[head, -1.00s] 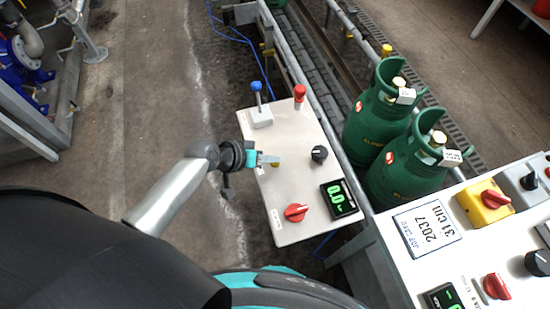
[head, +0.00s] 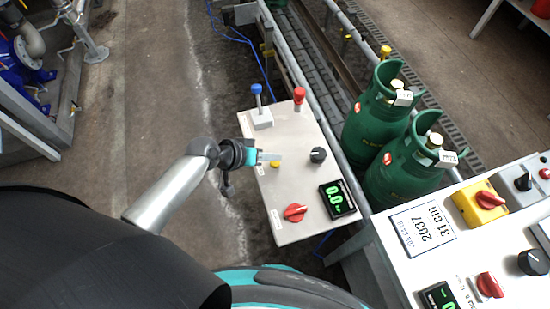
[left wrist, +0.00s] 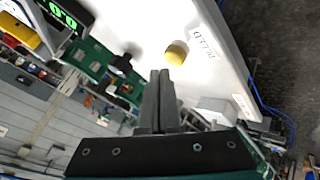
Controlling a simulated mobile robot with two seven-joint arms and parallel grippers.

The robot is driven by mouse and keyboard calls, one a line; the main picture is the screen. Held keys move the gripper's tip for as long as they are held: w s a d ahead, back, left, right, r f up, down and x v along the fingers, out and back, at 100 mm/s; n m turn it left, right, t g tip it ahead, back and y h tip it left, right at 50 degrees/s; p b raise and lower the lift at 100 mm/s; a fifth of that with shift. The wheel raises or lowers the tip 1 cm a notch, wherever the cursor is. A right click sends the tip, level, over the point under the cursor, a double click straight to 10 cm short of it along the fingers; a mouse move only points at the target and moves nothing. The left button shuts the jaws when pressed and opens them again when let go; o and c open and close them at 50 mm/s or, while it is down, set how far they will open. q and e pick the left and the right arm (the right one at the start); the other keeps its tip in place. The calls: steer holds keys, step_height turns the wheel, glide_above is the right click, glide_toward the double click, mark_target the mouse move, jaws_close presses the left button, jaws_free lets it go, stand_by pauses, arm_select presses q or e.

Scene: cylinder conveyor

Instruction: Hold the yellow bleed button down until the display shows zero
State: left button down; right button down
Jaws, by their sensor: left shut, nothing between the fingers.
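The yellow bleed button (head: 275,163) sits on the pale control panel (head: 285,190). In the left wrist view the round yellow button (left wrist: 177,53) is beside a label reading BLEED. My left gripper (head: 272,156) is shut and empty, its fingertips close by the button. In the left wrist view the fingertips (left wrist: 161,74) appear just short of the button, and a gap shows between them. The green display (head: 337,198) on the panel reads 0.0; it also shows in the left wrist view (left wrist: 63,14). My right gripper is not in view.
The panel also carries a blue-topped lever (head: 257,92), a red-topped lever (head: 299,95), a black knob (head: 318,155) and a red knob (head: 295,213). Green gas cylinders (head: 385,105) stand beyond it. A second panel (head: 405,255) is at the lower right.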

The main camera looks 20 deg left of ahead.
mark_target(271, 164)
arm_select(q)
step_height(271, 164, up, 5)
steer(key=p, duration=0.5)
stand_by(0.4)
